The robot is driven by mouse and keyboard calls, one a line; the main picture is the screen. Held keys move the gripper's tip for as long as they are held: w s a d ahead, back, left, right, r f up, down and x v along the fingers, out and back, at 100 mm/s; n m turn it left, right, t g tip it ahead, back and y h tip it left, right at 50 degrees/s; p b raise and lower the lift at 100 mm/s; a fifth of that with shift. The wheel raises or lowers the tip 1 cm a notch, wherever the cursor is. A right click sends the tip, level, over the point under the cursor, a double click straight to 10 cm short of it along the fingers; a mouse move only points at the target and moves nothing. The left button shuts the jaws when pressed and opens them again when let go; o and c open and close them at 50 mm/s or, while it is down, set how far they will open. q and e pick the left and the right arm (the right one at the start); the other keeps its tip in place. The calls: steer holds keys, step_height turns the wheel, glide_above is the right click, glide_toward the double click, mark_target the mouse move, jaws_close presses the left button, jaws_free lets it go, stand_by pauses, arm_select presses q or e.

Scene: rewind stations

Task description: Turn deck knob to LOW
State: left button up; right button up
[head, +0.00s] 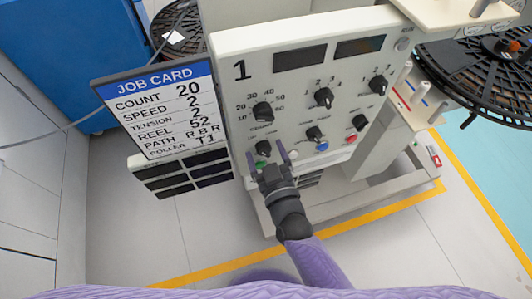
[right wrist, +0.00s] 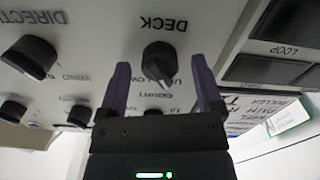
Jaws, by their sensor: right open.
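The deck knob (head: 263,148) is a black knob at the lower left of the white control panel (head: 225,60). In the right wrist view the same knob (right wrist: 159,58) shows upside down under the word DECK, with small lettering beside it partly hidden. A pale mark shows on the knob, but I cannot tell which setting it points to. My right gripper (head: 267,156) is open in front of the knob. In the wrist view its purple fingers (right wrist: 162,76) stand on either side of the knob, apart from it. My left gripper is not in view.
A job card (head: 155,100) hangs left of the panel. Several other black knobs (head: 323,97), a green button (head: 261,165), a blue button (head: 322,147) and a red button (head: 351,138) are close by. Black reels (head: 475,75) stand at right. Floor in front is clear.

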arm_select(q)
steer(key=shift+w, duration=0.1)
arm_select(e)
steer(key=c, duration=0.7)
jaws_close()
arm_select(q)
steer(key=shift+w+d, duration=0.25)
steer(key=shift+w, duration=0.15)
